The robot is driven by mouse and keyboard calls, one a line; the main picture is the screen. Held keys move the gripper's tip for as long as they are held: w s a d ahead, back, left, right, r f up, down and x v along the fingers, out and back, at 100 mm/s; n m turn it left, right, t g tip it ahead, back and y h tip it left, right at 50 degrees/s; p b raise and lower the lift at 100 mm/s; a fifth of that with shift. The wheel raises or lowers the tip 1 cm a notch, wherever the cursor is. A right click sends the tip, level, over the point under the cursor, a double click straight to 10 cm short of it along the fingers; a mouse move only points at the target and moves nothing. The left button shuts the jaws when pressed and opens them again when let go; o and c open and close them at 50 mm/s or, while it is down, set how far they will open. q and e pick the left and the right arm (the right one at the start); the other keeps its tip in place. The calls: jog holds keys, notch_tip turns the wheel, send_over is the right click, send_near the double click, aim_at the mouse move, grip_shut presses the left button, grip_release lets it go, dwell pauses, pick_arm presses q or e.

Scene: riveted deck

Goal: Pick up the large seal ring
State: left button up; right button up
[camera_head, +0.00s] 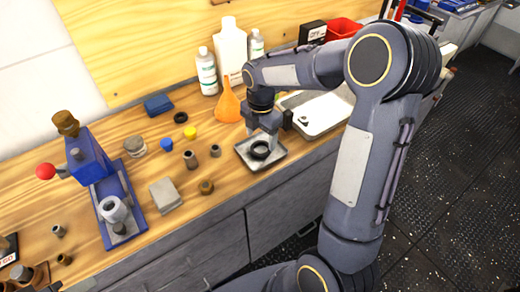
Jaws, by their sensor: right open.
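A black ring (260,151), the larger of two dark rings in view and likely the large seal ring, lies in a small square metal tray (246,160) near the bench's front edge. My right gripper (262,138) points down just above this ring and is open. It partly covers the tray's far side. I cannot tell whether its fingertips touch the ring. A smaller black ring (180,117) lies further back on the bench. My left gripper is not in view.
An orange funnel (227,103) and white bottles (207,72) stand behind the gripper. A larger white tray (322,113) lies to its right.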

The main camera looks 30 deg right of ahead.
aim_at(261, 148)
notch_tip(261, 148, down, 4)
jog(key=shift+s+a+r, duration=0.1)
jog(key=shift+r, duration=0.05)
jog(key=c, duration=0.8)
jog(key=shift+o, duration=0.2)
jog(key=shift+r, duration=0.2)
